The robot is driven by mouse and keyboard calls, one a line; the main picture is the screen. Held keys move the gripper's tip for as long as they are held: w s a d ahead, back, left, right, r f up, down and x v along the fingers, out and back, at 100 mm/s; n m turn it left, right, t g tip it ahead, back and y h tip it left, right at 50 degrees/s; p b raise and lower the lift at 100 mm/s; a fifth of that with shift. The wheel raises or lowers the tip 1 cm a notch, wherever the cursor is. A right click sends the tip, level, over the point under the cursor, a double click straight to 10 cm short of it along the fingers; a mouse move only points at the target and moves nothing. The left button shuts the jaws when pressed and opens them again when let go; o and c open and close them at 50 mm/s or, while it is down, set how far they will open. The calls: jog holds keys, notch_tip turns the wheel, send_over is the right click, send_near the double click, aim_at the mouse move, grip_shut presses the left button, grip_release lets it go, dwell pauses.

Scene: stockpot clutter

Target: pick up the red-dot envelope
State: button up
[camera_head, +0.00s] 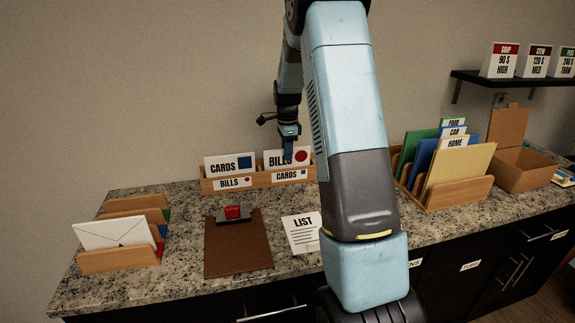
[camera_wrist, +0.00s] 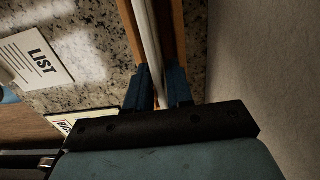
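A white card marked BILLS with a red dot (camera_head: 302,157) stands upright in the right part of a wooden rack at the back of the counter. I cannot tell whether it is an envelope or a sign. My gripper (camera_head: 288,155) points down at its top edge, and a blue finger covers part of the lettering. In the wrist view the blue fingers (camera_wrist: 158,92) lie on either side of a thin white upright edge (camera_wrist: 146,35). The gap is narrow, and whether they press on it is unclear. A plain white envelope (camera_head: 113,233) stands in the left rack.
The wooden rack (camera_head: 240,184) also holds a CARDS card with a blue square (camera_head: 230,164). A clipboard (camera_head: 237,247) and LIST sheet (camera_head: 302,235) lie in front. A folder rack (camera_head: 455,196) and an open box (camera_head: 525,171) stand right. The wall is close behind.

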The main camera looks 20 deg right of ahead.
jog(key=shift+f, duration=0.85)
jog(key=shift+c, duration=0.5)
grip_shut()
jog(key=shift+r, duration=0.1)
